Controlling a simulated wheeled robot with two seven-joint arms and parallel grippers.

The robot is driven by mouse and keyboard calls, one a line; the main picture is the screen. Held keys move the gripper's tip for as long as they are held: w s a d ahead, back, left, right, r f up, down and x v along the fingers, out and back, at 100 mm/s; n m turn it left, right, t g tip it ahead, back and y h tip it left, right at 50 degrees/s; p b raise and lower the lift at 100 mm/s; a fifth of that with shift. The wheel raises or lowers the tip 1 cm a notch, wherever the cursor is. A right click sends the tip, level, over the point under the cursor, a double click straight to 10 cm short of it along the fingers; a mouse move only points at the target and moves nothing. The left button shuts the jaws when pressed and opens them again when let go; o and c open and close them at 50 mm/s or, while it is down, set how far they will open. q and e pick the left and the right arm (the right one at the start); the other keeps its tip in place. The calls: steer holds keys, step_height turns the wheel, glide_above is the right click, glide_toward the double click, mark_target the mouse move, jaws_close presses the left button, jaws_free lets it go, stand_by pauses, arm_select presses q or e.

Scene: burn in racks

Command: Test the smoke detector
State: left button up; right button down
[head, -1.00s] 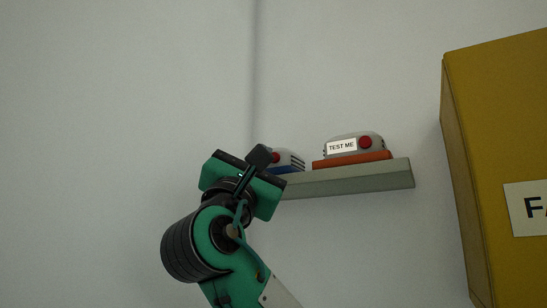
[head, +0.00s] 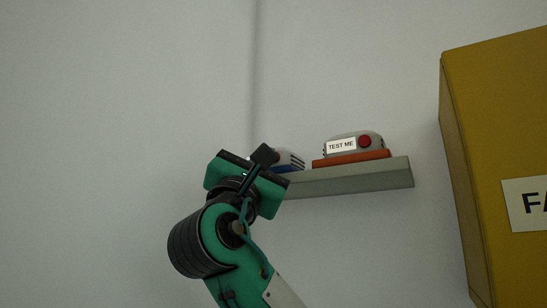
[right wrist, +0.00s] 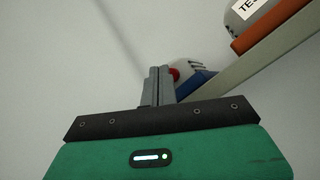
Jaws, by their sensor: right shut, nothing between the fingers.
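A grey smoke detector (head: 352,144) with a red button and a "TEST ME" label sits on an orange base on a wall shelf. Its lower part also shows in the right wrist view (right wrist: 238,18). A second detector on a blue base (head: 291,160) stands to its left, partly hidden by my gripper in the head view. The right wrist view shows its red button (right wrist: 174,74). My right gripper (head: 263,156) is shut and empty, pointing up in front of the shelf's left end. In the right wrist view its fingers (right wrist: 159,76) overlap the button's left edge; contact cannot be told. My left gripper is out of view.
The grey-green shelf (head: 350,180) juts from the wall. A large yellow box (head: 490,110) with a partly cut-off label stands at the right. The wall left of the shelf is bare.

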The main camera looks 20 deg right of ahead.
steer(key=shift+w+d+b, duration=0.35)
steer(key=shift+d, duration=0.1)
stand_by(0.6)
steer(key=shift+s+a, duration=0.1)
stand_by(0.4)
steer(key=shift+s+a+b, duration=0.45)
steer(key=shift+s+a, duration=0.1)
steer(key=shift+a, duration=0.2)
steer(key=s+a+b, duration=0.1)
steer(key=a, duration=0.1)
steer(key=s+a, duration=0.1)
steer(key=s, duration=0.1)
steer(key=shift+a+b, duration=0.4)
steer(key=shift+f, duration=0.1)
stand_by(0.6)
